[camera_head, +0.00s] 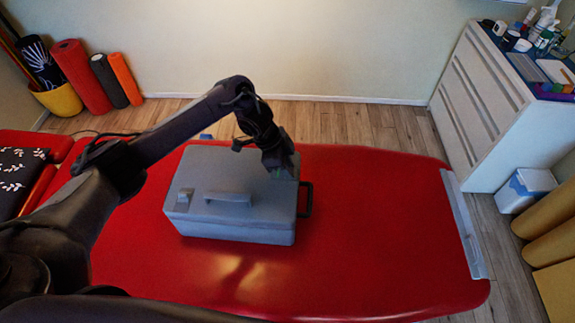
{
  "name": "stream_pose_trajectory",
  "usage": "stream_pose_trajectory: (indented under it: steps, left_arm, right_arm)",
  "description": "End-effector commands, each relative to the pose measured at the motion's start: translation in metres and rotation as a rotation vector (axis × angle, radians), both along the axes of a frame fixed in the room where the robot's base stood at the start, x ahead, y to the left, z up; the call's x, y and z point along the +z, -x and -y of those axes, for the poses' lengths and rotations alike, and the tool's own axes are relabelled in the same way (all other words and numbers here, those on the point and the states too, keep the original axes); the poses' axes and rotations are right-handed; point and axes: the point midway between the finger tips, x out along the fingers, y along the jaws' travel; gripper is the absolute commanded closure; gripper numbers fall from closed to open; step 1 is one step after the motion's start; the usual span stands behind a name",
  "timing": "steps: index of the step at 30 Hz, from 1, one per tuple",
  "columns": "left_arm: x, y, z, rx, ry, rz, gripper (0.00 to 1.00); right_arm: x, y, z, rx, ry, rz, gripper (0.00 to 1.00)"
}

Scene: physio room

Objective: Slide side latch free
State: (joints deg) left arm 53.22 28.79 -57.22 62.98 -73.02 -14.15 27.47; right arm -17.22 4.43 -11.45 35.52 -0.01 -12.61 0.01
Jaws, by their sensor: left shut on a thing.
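A grey-blue case (235,225) with a lid sits closed on the red padded table (370,240). A raised handle (228,198) runs along its lid, and a small latch-like block (184,195) shows at the lid's left end. A dark handle loop (306,199) stands out from the case's right side. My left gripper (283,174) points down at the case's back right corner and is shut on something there. The gripper and wrist hide what it holds, so I cannot tell which part it is. My right gripper is not in view.
The red table is clear to the right and in front of the case. A grey bar (463,224) lies along the table's right end. A white drawer cabinet (485,105) stands at the back right, with a small bin (525,188) beside it. Rolled mats (82,75) stand at the back left.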

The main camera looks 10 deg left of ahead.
Motion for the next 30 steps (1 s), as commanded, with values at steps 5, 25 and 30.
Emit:
stream_pose_trajectory:
  steps: [5,25,30]
  left_arm:
    - [0.001,0.002,-0.019,0.003,-0.001,-0.001,1.0]
    - [0.0,0.004,-0.027,0.0,0.001,-0.001,0.53]
    - [0.004,0.004,-0.029,0.0,0.001,0.001,0.53]
  right_arm:
    - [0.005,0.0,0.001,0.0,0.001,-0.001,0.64]
    - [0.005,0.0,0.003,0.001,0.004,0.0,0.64]
    - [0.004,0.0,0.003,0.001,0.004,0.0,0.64]
